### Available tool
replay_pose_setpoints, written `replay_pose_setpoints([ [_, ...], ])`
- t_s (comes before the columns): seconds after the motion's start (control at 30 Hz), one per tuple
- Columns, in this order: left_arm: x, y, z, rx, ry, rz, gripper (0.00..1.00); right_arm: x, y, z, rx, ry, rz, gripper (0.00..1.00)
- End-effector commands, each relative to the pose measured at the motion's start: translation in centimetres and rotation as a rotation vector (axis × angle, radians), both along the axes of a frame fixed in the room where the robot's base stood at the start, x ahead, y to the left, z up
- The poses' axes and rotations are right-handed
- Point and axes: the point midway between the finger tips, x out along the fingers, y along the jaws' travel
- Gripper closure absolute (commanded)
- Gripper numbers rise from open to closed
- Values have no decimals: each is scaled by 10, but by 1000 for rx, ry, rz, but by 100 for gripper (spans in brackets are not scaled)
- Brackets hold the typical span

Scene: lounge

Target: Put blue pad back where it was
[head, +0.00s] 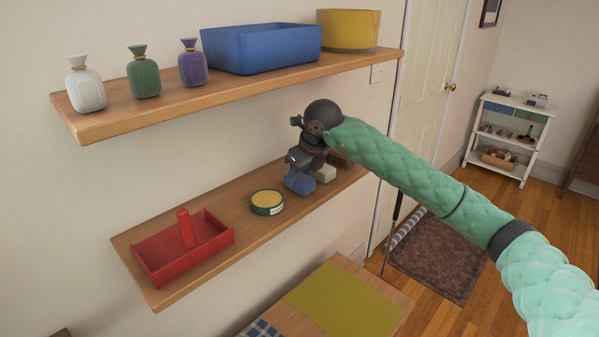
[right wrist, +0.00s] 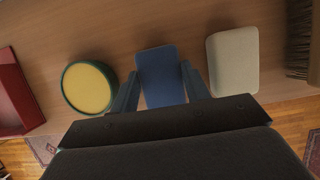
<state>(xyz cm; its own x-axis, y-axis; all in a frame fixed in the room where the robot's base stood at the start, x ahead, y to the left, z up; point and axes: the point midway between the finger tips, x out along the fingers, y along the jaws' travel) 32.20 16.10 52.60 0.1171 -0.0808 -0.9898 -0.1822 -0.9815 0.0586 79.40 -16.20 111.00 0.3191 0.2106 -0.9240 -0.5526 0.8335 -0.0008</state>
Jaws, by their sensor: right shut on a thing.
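The blue pad (head: 299,182) is on or just above the lower wooden shelf, between a round yellow-topped tin and a cream pad. It also shows in the right wrist view (right wrist: 161,77), between the two fingers. My right gripper (head: 301,172) reaches in from the right and is shut on the blue pad; it also shows in the right wrist view (right wrist: 160,88). Whether the pad touches the shelf is hard to tell. My left gripper is not in view.
The tin (head: 267,202) stands close left of the pad, the cream pad (head: 325,174) close right. A red tray (head: 185,247) is at the shelf's left end. Above, the upper shelf (head: 130,116) holds bottles, a blue bin (head: 262,50) and a yellow bowl (head: 348,32). A brush (right wrist: 300,40) is farther right.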

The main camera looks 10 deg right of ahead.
Motion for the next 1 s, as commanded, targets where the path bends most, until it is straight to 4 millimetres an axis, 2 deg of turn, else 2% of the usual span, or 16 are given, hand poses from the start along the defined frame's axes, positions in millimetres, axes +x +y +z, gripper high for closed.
replay_pose_setpoints([
  [0.37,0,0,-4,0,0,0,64,0,0,-3,0,0,0,78],
  [0.77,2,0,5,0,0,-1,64,0,0,-5,0,0,0,78],
  [0.8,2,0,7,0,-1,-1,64,0,0,-4,0,0,0,48],
  [0.9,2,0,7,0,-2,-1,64,0,0,-4,0,0,0,32],
  [1.0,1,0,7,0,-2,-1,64,0,0,-4,0,0,0,32],
])
